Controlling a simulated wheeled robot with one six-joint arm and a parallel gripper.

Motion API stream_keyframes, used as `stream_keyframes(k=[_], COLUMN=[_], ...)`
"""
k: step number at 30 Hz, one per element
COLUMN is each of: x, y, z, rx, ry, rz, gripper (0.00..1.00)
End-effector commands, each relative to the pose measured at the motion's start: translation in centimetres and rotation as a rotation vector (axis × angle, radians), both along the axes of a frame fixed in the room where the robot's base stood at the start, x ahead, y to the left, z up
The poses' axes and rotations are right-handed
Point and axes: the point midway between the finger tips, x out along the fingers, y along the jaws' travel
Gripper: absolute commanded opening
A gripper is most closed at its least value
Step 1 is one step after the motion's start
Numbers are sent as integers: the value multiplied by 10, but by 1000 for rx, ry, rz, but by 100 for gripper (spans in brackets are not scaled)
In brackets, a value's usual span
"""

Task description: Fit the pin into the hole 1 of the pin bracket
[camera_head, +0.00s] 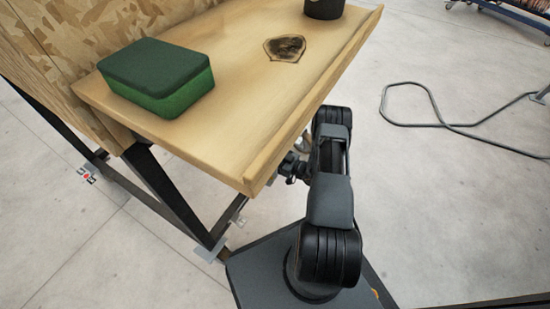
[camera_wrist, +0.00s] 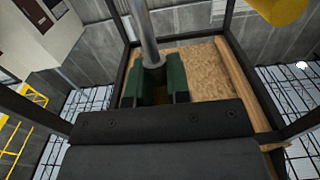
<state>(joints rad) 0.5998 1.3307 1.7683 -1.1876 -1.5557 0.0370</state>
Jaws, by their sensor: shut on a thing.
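In the wrist view, my gripper (camera_wrist: 153,82) shows its two green finger pads. They are closed around the lower end of a straight grey metal rod, which looks like the pin (camera_wrist: 146,35). The rod runs up out of the top of the picture, so its far end is not seen. In the head view my arm reaches down beside the front edge of the workbench, and the gripper's fingers cannot be made out there. I cannot identify the pin bracket or its hole 1 in either view.
The wooden workbench (camera_head: 235,120) has a raised front lip (camera_head: 320,95). A green sponge-like block (camera_head: 155,75), a dark scorched-looking mark (camera_head: 285,47) and a dark cup (camera_head: 323,8) are on it. A bent grey hose or bar (camera_head: 440,125) lies on the open floor at right.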

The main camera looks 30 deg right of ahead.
Motion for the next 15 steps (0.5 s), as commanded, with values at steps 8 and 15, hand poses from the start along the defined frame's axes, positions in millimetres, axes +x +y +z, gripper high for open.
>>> stream_keyframes(k=[8,15], x=[51,99], y=[-41,-111], z=[26,55], rx=[-72,-86], ry=[-69,-73], rz=[-166,-482], gripper=[0,0])
